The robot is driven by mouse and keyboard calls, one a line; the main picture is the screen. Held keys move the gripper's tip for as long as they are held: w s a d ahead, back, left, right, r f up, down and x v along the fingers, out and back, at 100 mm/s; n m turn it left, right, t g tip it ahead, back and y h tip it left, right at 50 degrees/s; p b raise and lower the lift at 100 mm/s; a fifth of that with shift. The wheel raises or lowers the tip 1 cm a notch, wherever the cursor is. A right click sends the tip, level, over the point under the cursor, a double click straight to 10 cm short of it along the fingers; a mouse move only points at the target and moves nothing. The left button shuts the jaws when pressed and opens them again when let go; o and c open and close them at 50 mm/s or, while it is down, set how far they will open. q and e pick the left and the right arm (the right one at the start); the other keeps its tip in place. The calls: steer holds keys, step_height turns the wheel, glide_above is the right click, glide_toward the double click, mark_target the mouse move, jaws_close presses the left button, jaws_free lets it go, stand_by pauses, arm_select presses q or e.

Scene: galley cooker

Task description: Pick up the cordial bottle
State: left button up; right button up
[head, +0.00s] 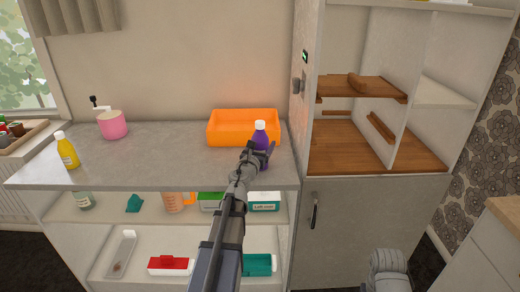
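A purple bottle with a white cap (260,131) stands upright on the grey counter, just in front of an orange tray; I take it to be the cordial bottle. My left gripper (262,151) is at this bottle, its fingers at the bottle's lower body. The gripper and wrist hide part of the bottle, and I cannot tell whether the fingers are closed on it. Only a grey link of my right arm shows at the bottom right; its gripper is out of view.
The orange tray (243,127) stands close behind the bottle. A tall cabinet (365,225) with wooden shelves borders the right. Shelves below hold several items.

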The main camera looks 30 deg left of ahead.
mark_target(262, 121)
arm_select(q)
jaws_close()
steer(key=shift+r, duration=0.1)
stand_by(0.3)
step_height(262, 121, up, 10)
steer(key=p, duration=1)
